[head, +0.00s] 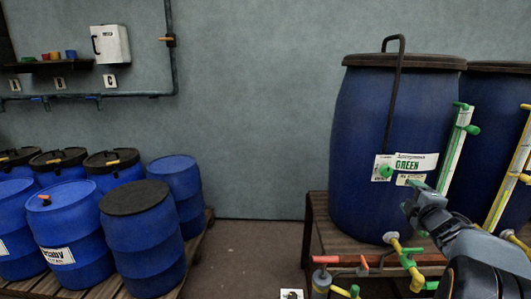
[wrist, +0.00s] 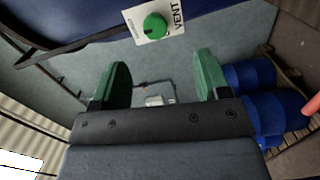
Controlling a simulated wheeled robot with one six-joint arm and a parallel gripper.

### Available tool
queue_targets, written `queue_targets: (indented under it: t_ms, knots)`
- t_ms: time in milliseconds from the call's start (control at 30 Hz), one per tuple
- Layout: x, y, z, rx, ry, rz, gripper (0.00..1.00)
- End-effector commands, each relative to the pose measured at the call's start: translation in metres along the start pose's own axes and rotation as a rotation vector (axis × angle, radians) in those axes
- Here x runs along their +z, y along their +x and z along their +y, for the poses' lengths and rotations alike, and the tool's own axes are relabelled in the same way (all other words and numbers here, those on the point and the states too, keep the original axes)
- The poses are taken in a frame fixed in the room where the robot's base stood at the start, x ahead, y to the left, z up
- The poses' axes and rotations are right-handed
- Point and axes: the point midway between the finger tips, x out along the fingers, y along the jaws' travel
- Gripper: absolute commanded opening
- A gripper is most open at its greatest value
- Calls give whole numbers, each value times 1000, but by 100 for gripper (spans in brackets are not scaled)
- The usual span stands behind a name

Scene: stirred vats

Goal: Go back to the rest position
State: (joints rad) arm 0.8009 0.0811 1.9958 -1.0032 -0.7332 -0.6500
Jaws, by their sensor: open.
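My gripper (head: 413,198) is in front of the lower part of the large blue vat (head: 365,130) with the GREEN label (head: 416,163). In the wrist view my gripper (wrist: 163,82) shows two green fingers spread apart with nothing between them. A green vent knob (head: 385,172) on a white plate is on the vat, left of my gripper in the head view. The knob also shows in the wrist view (wrist: 155,25), above and beyond the fingers, apart from them.
A second vat (head: 490,95) stands at right. Wooden stand (head: 318,225) carries the vats; valves and yellow pipes (head: 407,258) sit at its front. Several blue drums (head: 140,240) stand on a pallet at left. A white box (head: 110,44) hangs on the wall.

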Motion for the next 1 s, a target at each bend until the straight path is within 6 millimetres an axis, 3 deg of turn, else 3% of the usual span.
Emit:
queue_targets:
  t_ms: [167,267,367,500,700,800,1000]
  knots:
    - [48,-21,-48,-151,326,-345,69]
    - [45,-49,-75,-250,579,-573,69]
    - [10,-82,-99,-370,819,-765,69]
    - [-73,-140,-123,-588,1093,-969,69]
    - [-178,-213,-129,-883,1232,-1053,69]
    - [-216,-234,-120,-971,1220,-982,69]
    - [-248,-244,-103,-1002,1168,-843,69]
